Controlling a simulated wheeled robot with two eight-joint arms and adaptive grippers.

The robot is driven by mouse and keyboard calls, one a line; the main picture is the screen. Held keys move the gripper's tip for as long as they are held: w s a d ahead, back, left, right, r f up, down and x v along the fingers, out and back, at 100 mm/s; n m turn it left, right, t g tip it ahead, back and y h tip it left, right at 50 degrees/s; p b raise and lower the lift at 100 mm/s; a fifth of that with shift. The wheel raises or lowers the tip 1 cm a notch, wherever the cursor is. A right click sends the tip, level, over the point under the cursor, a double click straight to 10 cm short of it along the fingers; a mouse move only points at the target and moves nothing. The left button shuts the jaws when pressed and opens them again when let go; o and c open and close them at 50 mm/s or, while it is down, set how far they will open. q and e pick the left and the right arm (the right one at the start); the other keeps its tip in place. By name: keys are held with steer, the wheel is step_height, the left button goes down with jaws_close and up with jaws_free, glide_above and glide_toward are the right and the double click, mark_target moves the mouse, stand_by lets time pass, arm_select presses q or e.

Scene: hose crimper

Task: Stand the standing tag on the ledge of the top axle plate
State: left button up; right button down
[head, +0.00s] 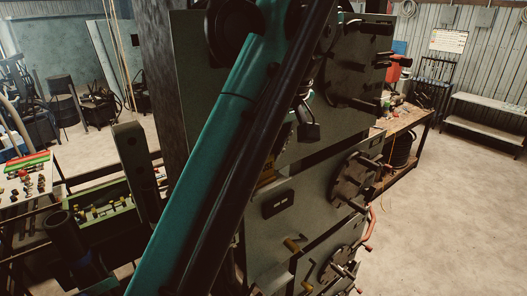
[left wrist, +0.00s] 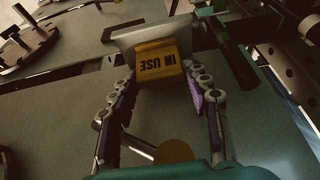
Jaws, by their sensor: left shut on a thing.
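The standing tag (left wrist: 158,62) is yellow with dark "IN USE" lettering, which reads upside down in the left wrist view. My left gripper (left wrist: 160,82) is shut on it, with a finger at either side. A pale grey flat piece (left wrist: 128,36) lies just beyond the tag; I cannot tell whether it is the ledge or whether they touch. In the head view, grey-green plates with dark axles and discs are stacked, the top one (head: 350,95) partly behind my teal arm. The left gripper cannot be made out there. My right gripper is not in view.
A dark padlock-like piece (head: 308,130) hangs in front of the top plate. Axles and discs stick out along the plates' right side. A workbench (head: 405,120) stands behind at right. Open floor (head: 450,210) lies at right.

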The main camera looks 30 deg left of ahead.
arm_select(q)
steer(key=shift+s+d, duration=0.1)
steer(key=shift+d, duration=0.15)
steer(key=shift+f, duration=0.1)
steer(key=o, duration=1)
steer(key=shift+a, duration=0.1)
steer(key=p+v, duration=0.1)
steer(key=v, duration=0.6)
steer(key=shift+r, duration=0.35)
